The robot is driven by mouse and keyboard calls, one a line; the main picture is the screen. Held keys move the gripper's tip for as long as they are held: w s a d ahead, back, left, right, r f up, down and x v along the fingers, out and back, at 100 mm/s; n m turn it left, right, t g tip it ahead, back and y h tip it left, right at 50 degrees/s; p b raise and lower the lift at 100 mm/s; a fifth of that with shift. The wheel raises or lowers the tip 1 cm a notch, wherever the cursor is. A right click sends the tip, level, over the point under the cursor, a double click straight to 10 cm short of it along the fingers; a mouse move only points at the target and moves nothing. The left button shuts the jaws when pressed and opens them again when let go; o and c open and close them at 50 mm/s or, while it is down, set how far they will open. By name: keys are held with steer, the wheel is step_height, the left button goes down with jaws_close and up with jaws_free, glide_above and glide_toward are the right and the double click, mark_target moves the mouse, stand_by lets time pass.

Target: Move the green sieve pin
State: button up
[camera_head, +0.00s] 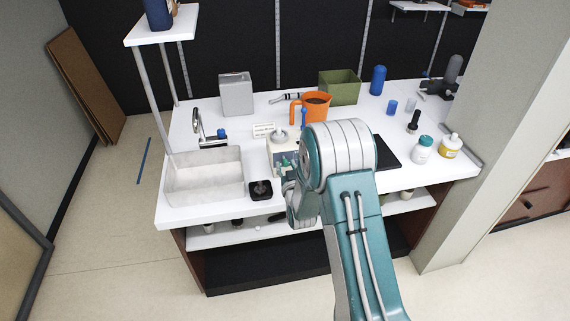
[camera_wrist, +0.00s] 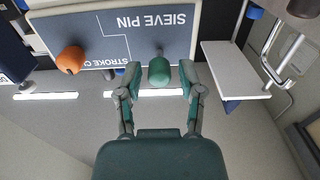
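The green sieve pin (camera_wrist: 159,71) is a rounded green knob on a short stem in the wrist view. It sticks out from a dark blue-grey panel (camera_wrist: 120,32) lettered "SIEVE PIN", which appears upside down. My gripper (camera_wrist: 160,78) is open, with one finger on each side of the green knob. Gaps show between the knob and both fingers, so they look apart. In the head view the cream machine (camera_head: 283,142) stands at the counter's front, partly hidden by my arm.
An orange knob (camera_wrist: 70,60) sits beside the pin on the same panel. In the head view, a sink (camera_head: 203,178) and a small black tray (camera_head: 260,197) lie left of the machine. An orange jug (camera_head: 317,106) stands behind it. Bottles (camera_head: 422,152) stand at the right.

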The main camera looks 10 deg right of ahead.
jaws_close()
steer(key=shift+w, duration=0.5)
steer(key=o, duration=0.5)
jaws_free()
